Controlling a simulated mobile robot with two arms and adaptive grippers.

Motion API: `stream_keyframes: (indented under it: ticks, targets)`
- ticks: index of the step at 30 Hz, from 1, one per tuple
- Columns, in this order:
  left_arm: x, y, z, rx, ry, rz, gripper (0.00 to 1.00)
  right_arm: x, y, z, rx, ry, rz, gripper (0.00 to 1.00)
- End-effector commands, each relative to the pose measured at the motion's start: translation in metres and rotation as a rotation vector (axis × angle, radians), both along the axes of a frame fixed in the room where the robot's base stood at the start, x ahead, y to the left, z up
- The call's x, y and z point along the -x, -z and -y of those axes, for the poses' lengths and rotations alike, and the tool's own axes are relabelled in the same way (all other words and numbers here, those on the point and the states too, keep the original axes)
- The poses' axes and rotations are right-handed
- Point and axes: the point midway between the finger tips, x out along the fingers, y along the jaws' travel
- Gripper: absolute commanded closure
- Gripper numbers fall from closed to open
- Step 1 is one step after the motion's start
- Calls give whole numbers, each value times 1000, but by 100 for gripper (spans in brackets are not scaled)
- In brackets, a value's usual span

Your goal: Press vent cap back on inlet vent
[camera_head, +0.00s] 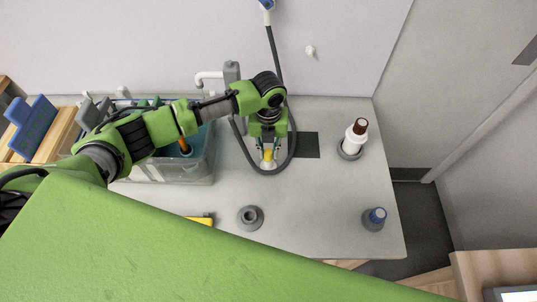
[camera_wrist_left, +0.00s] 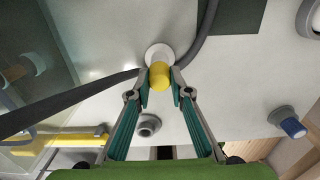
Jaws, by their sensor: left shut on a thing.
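My left gripper (camera_head: 268,146) points down over the worktop, with its fingers closed around a yellow cap (camera_head: 268,155). In the left wrist view, the fingertips (camera_wrist_left: 161,92) sit on either side of the yellow cap (camera_wrist_left: 160,76). A white round piece (camera_wrist_left: 158,52), likely the inlet vent, is directly by the cap's end; it also shows just below the cap in the head view (camera_head: 267,165). I cannot tell whether the cap touches it or is seated. My right gripper is not in view.
A dark hose (camera_head: 240,145) loops around the gripper area. A clear bin (camera_head: 190,174) stands left. A white bottle with brown cap (camera_head: 355,138), a blue-capped piece (camera_head: 375,218) and a grey ring holder (camera_head: 250,217) stand on the worktop (camera_head: 315,205). A dark square (camera_head: 308,145) lies right of the gripper.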

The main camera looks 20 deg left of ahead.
Motion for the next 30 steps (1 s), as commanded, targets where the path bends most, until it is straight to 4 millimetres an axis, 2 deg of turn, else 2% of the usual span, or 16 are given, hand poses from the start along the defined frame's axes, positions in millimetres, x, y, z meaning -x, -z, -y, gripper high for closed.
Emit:
stream_keyframes:
  ticks: [30]
  targets:
    - [0, -48, 0, 0, 0, 0, 100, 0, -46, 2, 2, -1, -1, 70]
